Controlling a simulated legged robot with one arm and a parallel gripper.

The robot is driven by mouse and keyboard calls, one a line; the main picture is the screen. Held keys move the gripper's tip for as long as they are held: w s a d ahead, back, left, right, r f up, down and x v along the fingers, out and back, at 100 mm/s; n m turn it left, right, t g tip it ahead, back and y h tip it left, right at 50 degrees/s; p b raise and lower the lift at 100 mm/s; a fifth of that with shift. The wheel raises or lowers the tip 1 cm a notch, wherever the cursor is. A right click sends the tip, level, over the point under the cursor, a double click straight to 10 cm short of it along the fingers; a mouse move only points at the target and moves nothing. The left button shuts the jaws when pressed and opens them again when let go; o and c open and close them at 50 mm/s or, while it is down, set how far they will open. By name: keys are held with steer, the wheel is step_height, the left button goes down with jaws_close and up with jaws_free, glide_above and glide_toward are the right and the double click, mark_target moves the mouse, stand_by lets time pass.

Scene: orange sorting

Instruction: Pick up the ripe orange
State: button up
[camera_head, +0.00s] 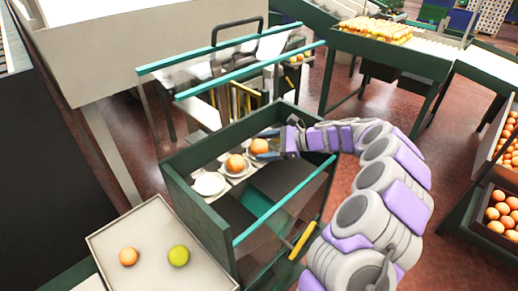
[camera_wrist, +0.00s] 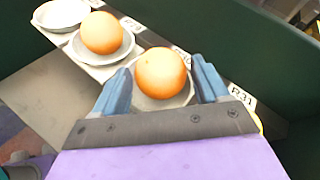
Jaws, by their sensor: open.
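My gripper (camera_head: 269,145) is inside the green-walled sorting machine. In the wrist view my gripper (camera_wrist: 161,68) is open, with one blue finger on each side of an orange (camera_wrist: 161,73). This orange rests in a white cup (camera_wrist: 178,101); whether the fingers touch it I cannot tell. The same orange (camera_head: 259,146) shows at the fingertips in the head view. A second orange (camera_wrist: 101,32) sits in the neighbouring cup, also seen in the head view (camera_head: 235,163). Both look evenly orange.
An empty white cup (camera_head: 209,184) lies further along the row. The green wall (camera_wrist: 225,40) stands close beyond the cups. A pale tray (camera_head: 150,225) at the lower left holds an orange fruit (camera_head: 129,256) and a yellow-green one (camera_head: 179,255). Crates of oranges (camera_head: 500,212) stand at right.

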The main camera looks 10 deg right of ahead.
steer(key=shift+c, duration=0.5)
steer(key=shift+d, duration=0.1)
steer(key=c, duration=0.8)
steer(key=shift+o, duration=0.2)
steer(key=shift+r, duration=0.15)
steer(key=shift+r, duration=0.2)
step_height(320, 180, up, 3)
steer(key=shift+r+p, duration=0.1)
steer(key=shift+p, duration=0.65)
steer(key=s, duration=0.5)
steer(key=s+p, duration=0.1)
steer(key=s, duration=0.4)
steer(key=s+a+r+p, duration=0.1)
steer(key=s, duration=0.5)
